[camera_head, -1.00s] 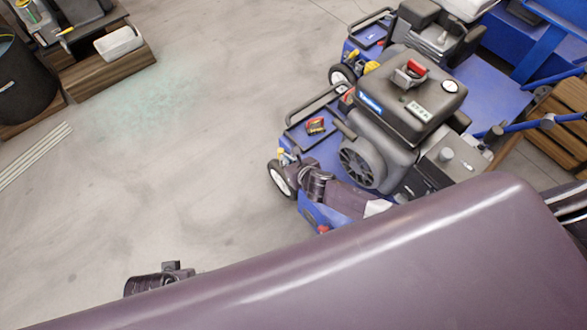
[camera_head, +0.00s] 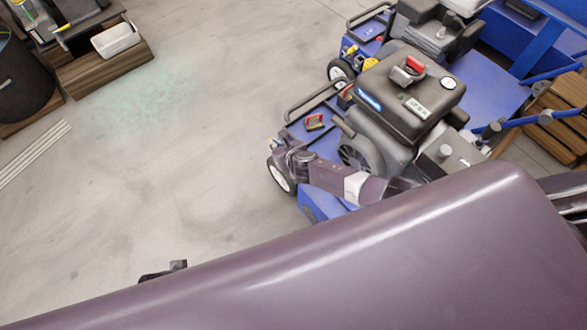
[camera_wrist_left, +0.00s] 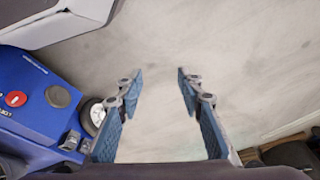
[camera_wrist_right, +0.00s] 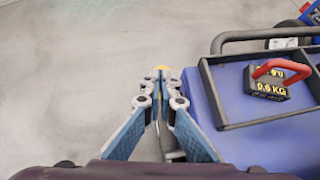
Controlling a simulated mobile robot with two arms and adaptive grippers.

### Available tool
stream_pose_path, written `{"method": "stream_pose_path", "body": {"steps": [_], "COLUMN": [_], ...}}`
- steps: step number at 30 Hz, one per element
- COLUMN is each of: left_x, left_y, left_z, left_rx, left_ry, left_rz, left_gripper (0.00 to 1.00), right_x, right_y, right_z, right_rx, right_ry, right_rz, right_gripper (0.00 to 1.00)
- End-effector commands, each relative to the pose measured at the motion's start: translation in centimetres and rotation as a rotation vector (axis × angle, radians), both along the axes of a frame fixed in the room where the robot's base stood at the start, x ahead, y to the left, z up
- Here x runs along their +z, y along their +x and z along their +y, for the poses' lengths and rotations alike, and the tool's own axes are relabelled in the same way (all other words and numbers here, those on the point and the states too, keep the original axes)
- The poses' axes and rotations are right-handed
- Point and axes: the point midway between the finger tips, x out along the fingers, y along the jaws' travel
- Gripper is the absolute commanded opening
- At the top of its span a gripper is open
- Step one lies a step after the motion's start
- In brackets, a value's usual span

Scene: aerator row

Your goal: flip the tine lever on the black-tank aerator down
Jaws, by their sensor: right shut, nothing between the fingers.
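The black-tank aerator (camera_head: 419,111) stands right of centre in the head view, with a blue deck and a dark tank with a red-handled cap. My right gripper (camera_head: 279,148) is at the deck's front left corner, above the wheel. In the right wrist view its fingers (camera_wrist_right: 160,80) are shut and empty. A yellow tip (camera_wrist_right: 162,72), probably the tine lever's end, shows just beyond the fingertips; most of that part is hidden behind them, and I cannot tell contact or the lever's position. My left gripper (camera_wrist_left: 158,76) is open and empty above the floor.
A 0.6 KG weight with a red handle (camera_wrist_right: 272,83) lies in the deck's black tray frame. A second blue aerator (camera_head: 367,27) stands behind. The floor between is clear.

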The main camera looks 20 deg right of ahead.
Motion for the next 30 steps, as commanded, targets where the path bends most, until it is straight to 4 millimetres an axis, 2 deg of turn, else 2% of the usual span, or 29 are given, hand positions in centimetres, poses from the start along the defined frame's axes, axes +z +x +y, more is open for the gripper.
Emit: {"method": "stream_pose_path", "body": {"steps": [11, 30], "left_x": [0.97, 0.7], "left_y": [0.44, 0.01], "left_z": [-0.06, 0.22], "left_rx": [0.001, 0.002], "left_ry": [-0.001, 0.003], "left_rz": [-0.01, 0.0], "left_gripper": [0.34, 0.34], "right_x": [-0.08, 0.59], "right_y": [0.79, 0.45], "right_z": [0.3, 0.09], "right_rx": [0.001, 0.0], "right_ry": [0.001, 0.0], "right_rz": [-0.001, -0.008], "right_gripper": [0.0, 0.0]}}
